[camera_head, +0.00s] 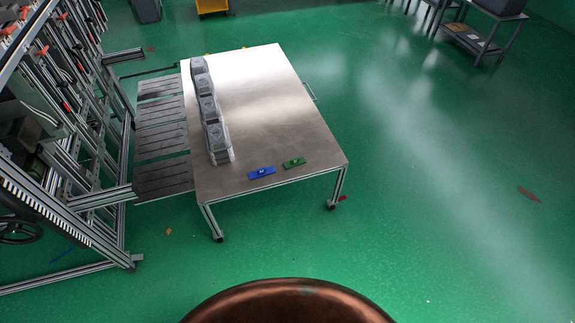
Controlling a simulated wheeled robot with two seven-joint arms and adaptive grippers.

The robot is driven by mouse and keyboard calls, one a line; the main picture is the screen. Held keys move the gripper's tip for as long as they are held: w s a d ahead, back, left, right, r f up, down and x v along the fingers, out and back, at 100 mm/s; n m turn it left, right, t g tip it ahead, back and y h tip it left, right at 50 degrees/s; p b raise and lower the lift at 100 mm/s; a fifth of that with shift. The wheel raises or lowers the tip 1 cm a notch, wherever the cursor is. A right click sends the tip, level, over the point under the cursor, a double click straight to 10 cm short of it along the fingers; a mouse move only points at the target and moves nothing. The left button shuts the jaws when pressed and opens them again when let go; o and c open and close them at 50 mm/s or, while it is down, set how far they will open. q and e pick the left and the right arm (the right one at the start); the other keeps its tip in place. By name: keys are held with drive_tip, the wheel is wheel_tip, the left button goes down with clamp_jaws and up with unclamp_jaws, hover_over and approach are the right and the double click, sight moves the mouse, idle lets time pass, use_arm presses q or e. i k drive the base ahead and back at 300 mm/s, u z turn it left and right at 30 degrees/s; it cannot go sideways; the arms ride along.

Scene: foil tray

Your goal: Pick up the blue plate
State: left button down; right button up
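The blue plate (261,173) is a small flat bar with a light mark in its middle. It lies flat near the front edge of the metal-topped table (270,110). A similar green plate (294,163) lies just to its right, with a small gap between them. Neither of my grippers is in the head view, and nothing touches the blue plate. The table stands some way ahead, left of the picture's centre.
A row of grey metal parts (208,108) stands along the table's left side. Dark slatted panels (162,137) adjoin that side. An aluminium frame rack (60,120) fills the left. The green floor (430,190) is largely clear in front and right.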

sight(264, 171)
drive_tip(key=u, duration=0.65)
drive_tip(key=i, duration=1.25)
drive_tip(key=u, duration=0.3)
